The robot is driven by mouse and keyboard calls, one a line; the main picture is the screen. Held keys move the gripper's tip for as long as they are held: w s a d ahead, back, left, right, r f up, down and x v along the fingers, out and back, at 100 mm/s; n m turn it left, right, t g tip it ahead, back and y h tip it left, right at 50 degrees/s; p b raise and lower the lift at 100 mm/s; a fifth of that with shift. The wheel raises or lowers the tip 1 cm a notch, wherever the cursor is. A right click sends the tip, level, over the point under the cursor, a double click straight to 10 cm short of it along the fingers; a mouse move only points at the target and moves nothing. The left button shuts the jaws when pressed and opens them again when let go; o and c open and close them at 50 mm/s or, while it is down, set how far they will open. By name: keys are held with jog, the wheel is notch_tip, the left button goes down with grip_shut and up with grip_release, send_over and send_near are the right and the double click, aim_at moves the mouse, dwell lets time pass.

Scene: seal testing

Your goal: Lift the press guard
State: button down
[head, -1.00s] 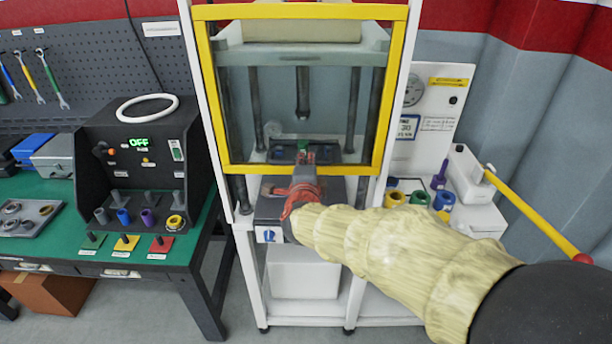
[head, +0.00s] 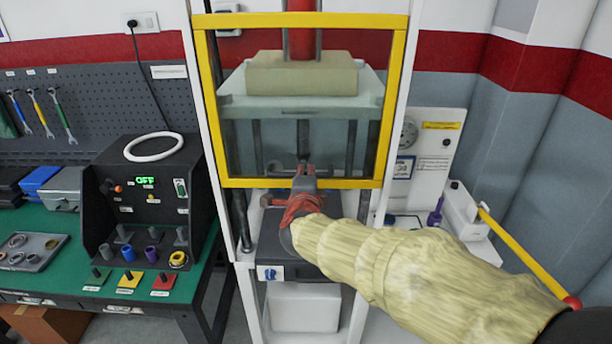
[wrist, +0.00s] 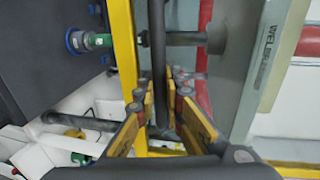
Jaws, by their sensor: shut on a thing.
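The press guard (head: 398,75) is a clear panel in a yellow frame on the front of the white press stand. Its lower yellow bar (head: 350,184) is a little above the dark press base (head: 325,262), with a gap between them. My gripper (head: 304,176) is at the middle of this bar. In the wrist view, a dark handle bar (wrist: 158,60) runs between my fingers, parallel to the yellow guard bar (wrist: 125,50). My gripper is shut on that handle. My wrist and sleeve hide part of the base in the head view.
A black control box (head: 150,205) reading OFF stands on the green bench (head: 60,260) at left. A white machine with a yellow lever (head: 515,250) stands at right, near my forearm. The press column and plate are behind the panel.

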jog(key=c, duration=1.9)
grip_release()
jog(key=v, duration=1.2)
jog(key=shift+f, duration=0.1)
